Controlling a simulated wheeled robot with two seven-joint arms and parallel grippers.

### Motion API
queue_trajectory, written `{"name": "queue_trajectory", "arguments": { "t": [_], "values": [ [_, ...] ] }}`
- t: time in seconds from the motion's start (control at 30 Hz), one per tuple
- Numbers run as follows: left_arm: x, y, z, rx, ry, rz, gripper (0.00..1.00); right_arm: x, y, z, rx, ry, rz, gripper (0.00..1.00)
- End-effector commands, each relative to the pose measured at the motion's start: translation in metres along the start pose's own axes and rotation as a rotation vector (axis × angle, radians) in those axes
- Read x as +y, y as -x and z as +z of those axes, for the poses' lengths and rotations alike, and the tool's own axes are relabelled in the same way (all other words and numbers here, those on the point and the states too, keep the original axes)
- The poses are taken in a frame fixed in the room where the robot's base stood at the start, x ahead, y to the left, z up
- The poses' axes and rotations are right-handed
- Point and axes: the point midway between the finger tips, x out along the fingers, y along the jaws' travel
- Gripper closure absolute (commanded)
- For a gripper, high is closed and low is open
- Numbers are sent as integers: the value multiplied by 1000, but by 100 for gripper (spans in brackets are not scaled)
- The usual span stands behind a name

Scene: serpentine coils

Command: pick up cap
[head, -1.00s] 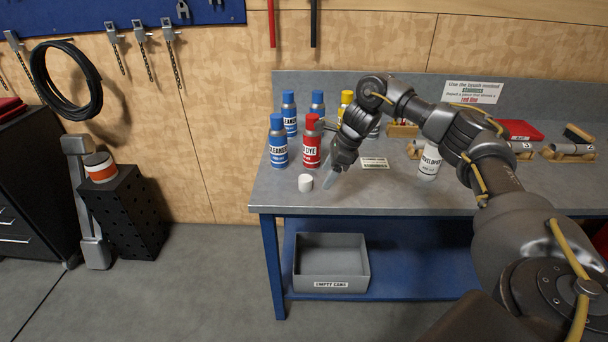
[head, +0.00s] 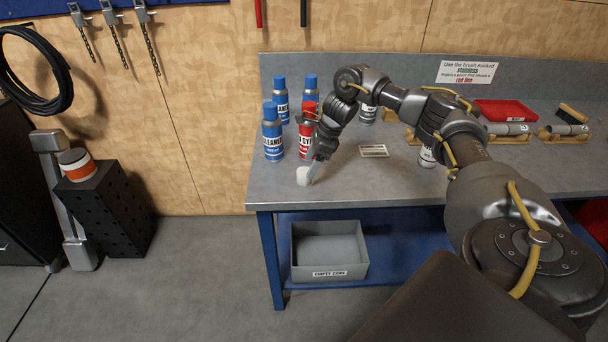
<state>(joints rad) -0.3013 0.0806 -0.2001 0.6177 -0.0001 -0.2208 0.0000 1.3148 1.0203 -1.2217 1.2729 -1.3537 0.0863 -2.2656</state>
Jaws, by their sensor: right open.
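The white cap (head: 303,177) sits on the grey bench top (head: 400,190) near its front left edge, in front of the red dye can (head: 306,138). My right gripper (head: 311,172) is at the cap, its fingers pointing down and partly covering the cap's right side. The gripper is open; I cannot tell whether a finger touches the cap. My left gripper is not in view.
Blue cleaner cans (head: 272,132) stand left of and behind the red can. A label card (head: 373,151) lies to the right of the gripper. A white developer can (head: 427,156) is partly behind my arm. A grey bin (head: 329,250) stands on the lower shelf.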

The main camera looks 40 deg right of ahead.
Motion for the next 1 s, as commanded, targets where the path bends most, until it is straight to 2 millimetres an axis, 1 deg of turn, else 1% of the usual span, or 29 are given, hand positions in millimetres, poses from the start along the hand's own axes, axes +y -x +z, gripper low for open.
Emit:
{"name": "queue_trajectory", "arguments": {
  "t": [0.03, 0.07, 0.17, 0.33, 0.4, 0.5, 0.77, 1.0],
  "values": [
    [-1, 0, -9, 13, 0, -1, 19, 0, -1, 0, 0, 0, 0, 31],
    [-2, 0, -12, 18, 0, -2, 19, 0, -1, 1, 0, 0, 0, 31],
    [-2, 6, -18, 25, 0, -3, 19, -1, -6, 2, 1, 0, 2, 31],
    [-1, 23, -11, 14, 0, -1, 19, -3, -31, 4, 2, -1, 4, 31],
    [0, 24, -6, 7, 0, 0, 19, -4, -41, 4, 0, 0, 3, 31],
    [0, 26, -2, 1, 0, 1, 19, -4, -50, 3, 0, 1, 2, 31],
    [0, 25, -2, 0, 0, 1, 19, -4, -53, 3, -1, 2, 0, 31],
    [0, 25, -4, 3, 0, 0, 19, -4, -53, 3, -1, 2, 0, 63]
  ]
}}
